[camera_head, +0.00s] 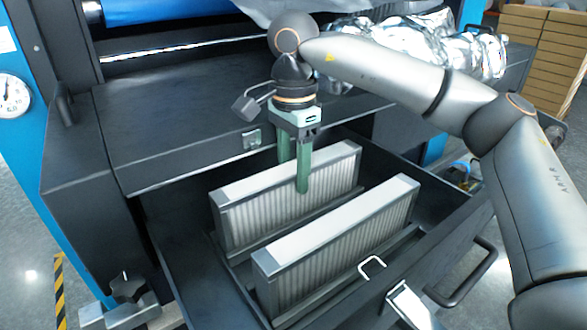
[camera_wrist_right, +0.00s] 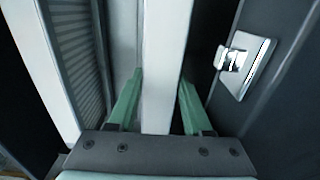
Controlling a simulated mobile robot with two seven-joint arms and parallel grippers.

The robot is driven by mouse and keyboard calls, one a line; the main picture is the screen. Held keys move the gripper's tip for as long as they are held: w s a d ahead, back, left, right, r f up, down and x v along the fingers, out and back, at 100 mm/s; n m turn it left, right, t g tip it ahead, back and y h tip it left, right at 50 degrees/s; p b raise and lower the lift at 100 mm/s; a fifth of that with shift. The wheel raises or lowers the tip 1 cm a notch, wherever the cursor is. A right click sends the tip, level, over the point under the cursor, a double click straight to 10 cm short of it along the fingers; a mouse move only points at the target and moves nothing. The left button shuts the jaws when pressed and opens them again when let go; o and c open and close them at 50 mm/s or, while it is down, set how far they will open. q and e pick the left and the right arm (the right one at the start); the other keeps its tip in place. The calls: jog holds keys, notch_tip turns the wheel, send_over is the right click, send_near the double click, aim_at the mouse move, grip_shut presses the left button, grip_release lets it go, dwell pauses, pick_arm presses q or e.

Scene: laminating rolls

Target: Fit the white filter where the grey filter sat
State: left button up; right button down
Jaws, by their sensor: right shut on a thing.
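Two pale pleated filters stand upright and roughly parallel in an open dark drawer (camera_head: 180,262) in the head view. My right gripper (camera_head: 293,175) reaches down from above and is shut on the rear filter (camera_head: 248,218), with one finger on each face near the middle of its top edge. In the right wrist view, the white top of this filter (camera_wrist_right: 166,50) runs between the green fingers. The front filter (camera_head: 345,245) stands apart from the gripper. Both look whitish, so I cannot tell clearly which is the grey one. The rear filter's lower edge is partly hidden. My left gripper is not in view.
The dark machine housing (camera_head: 180,110) rises close behind the drawer, with a small metal latch (camera_head: 251,139) on its front. A bar handle (camera_head: 465,280) is on the drawer's front. A pressure gauge (camera_head: 13,96) is at far left, and stacked boxes (camera_head: 545,50) stand at back right.

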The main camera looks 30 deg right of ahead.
jog(key=shift+f, duration=0.3)
jog(key=c, duration=0.6)
grip_release()
notch_tip(320, 180, up, 13)
jog(key=p, duration=0.2)
